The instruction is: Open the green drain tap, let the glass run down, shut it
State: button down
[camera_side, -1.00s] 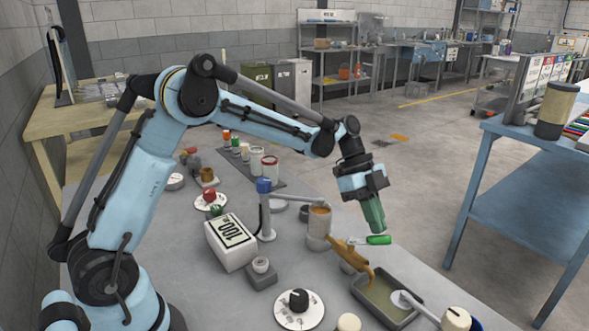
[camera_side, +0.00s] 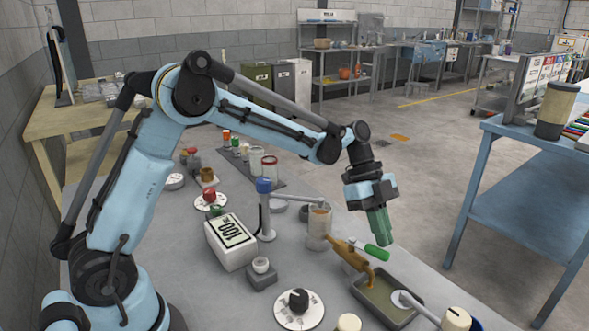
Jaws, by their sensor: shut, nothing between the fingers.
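The green drain tap handle (camera_side: 377,252) sits on a brass tap body (camera_side: 347,251) and points to the lower right in the picture. The brass spout (camera_side: 370,278) hangs over a grey tray (camera_side: 412,291) with a dull yellowish bottom. The glass (camera_side: 319,231) stands behind the tap; it looks pale, with some brown near its top, and I cannot tell its level. My gripper (camera_side: 384,242) is shut and empty, its green fingers pointing down just above the handle's outer end. I cannot tell whether they touch it.
A blue-topped post (camera_side: 264,205) with an arm reaching to the glass stands left of it. A white box marked 100 (camera_side: 231,241), a black-knobbed dial (camera_side: 299,303) and a red-knobbed dial (camera_side: 210,202) stand further left.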

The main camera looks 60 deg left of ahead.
jog(key=shift+a, duration=0.2)
jog(key=shift+s+a, duration=0.35)
jog(key=shift+a, duration=0.2)
jog(key=w+a+r, duration=0.1)
jog(key=w+r, duration=0.6)
jog(key=r, duration=0.4)
jog(key=shift+w+a+r, duration=0.3)
jog(key=shift+a+r, duration=0.05)
jog(key=shift+a, duration=0.05)
jog(key=shift+s, duration=0.1)
